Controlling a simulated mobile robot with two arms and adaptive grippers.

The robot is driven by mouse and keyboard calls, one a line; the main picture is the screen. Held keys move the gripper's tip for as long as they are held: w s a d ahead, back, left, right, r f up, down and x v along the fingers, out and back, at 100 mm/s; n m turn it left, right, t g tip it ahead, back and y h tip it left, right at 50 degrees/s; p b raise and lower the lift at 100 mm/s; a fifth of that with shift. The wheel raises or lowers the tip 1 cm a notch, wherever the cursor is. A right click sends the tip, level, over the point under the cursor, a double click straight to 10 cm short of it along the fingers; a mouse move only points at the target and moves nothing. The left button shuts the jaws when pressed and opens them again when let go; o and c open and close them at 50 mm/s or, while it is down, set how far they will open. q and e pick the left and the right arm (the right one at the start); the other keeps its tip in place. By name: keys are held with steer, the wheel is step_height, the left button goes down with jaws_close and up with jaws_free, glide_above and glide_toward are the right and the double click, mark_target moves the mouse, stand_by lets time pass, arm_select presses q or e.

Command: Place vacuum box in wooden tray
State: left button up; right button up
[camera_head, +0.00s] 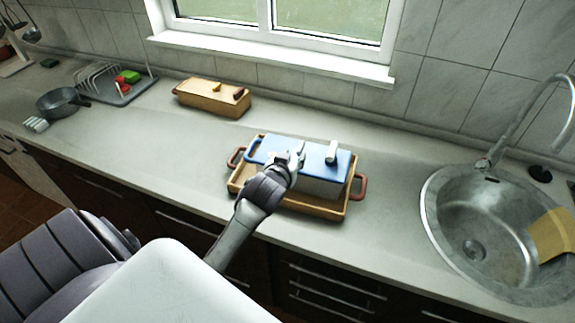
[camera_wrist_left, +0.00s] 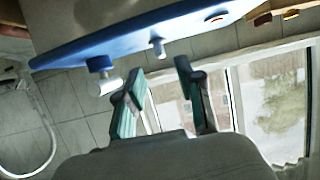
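The vacuum box (camera_head: 320,186), a pale grey box with a blue lid and white valve knobs, is within the rim of the wooden tray (camera_head: 300,207). The tray has red handles at both ends. Whether the box lies fully flat on the tray floor is hidden. My left gripper (camera_head: 294,157) is over the near left part of the lid. In the left wrist view, its two fingers (camera_wrist_left: 160,92) are apart with nothing between them. The blue lid (camera_wrist_left: 150,32) is just beyond the fingertips there. My right gripper is in neither view.
A round metal sink (camera_head: 470,235) with a tap is at the right. A wooden box (camera_head: 212,98) stands behind, near the wall. A dish rack (camera_head: 115,85) and a dark pan (camera_head: 60,101) are at the far left. The counter left of the tray is clear.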

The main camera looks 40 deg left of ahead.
arm_select(q)
steer(key=v, duration=0.5)
stand_by(0.4)
